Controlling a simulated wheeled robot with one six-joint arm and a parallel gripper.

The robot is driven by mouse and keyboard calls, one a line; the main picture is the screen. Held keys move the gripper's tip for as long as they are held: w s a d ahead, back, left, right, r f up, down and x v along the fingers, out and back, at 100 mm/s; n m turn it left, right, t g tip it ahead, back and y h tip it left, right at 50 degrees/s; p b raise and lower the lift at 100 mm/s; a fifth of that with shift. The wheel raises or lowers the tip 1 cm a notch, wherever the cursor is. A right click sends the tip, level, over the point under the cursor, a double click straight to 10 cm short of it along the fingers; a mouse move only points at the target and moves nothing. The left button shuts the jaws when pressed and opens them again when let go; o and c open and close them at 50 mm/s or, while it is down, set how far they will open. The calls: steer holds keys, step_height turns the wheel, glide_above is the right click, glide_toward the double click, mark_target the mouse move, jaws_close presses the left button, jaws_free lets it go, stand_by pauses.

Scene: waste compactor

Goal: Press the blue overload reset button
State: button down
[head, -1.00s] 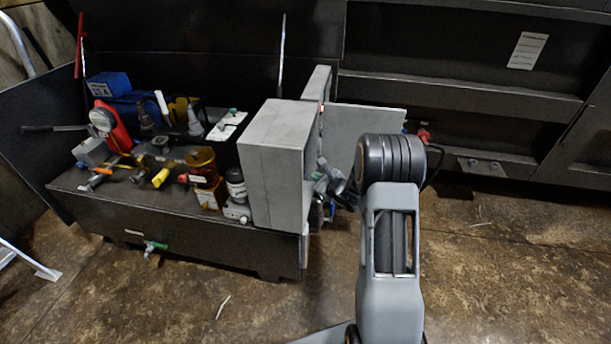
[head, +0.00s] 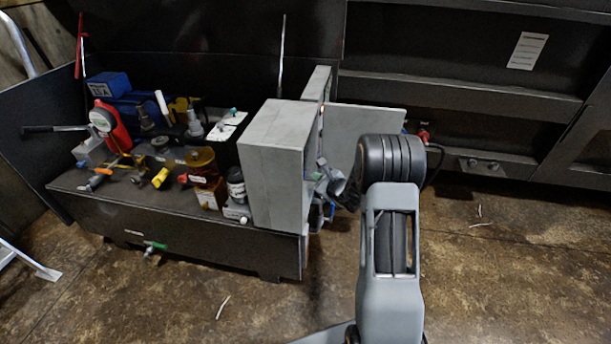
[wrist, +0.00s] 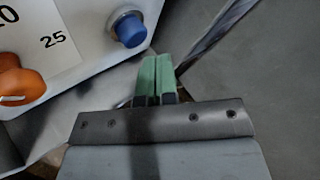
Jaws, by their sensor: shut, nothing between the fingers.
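The blue overload reset button (wrist: 131,31) shows in the wrist view at the upper middle. It is a round blue cap in a grey metal collar on a pale panel (wrist: 88,48). My gripper (wrist: 157,62) has its green fingertips shut together with nothing between them. The tips appear just below and to the right of the button in the picture, apart from it. How far they are from the panel in depth, I cannot tell. In the head view the button is hidden behind the grey cabinet (head: 272,180), and my arm covers most of the gripper.
An orange knob (wrist: 20,82) is on the panel's left, near a printed scale. A twisted cable (wrist: 215,38) runs right of the fingers. An open cabinet door (head: 358,130) stands beside my arm. Pumps and valves crowd the black bench (head: 170,230).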

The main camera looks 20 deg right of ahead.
steer(key=shift+w+a+b, duration=0.1)
steer(key=shift+a+b, duration=0.15)
steer(key=shift+b, duration=0.05)
stand_by(0.5)
steer(key=shift+w+a, duration=0.1)
steer(key=shift+a, duration=0.05)
steer(key=shift+w+a+b, duration=0.25)
steer(key=shift+a+b, duration=0.1)
steer(key=shift+b, duration=0.05)
stand_by(0.9)
steer(key=shift+s+d, duration=0.1)
steer(key=shift+d, duration=0.05)
steer(key=shift+s+d, duration=0.35)
steer(key=shift+d, duration=0.2)
steer(key=shift+d, duration=0.1)
steer(key=shift+s+d, duration=0.4)
steer(key=shift+d, duration=0.3)
steer(key=shift+s+d, duration=0.45)
steer(key=shift+d, duration=0.25)
steer(key=shift+s+d, duration=0.4)
steer(key=shift+d, duration=0.3)
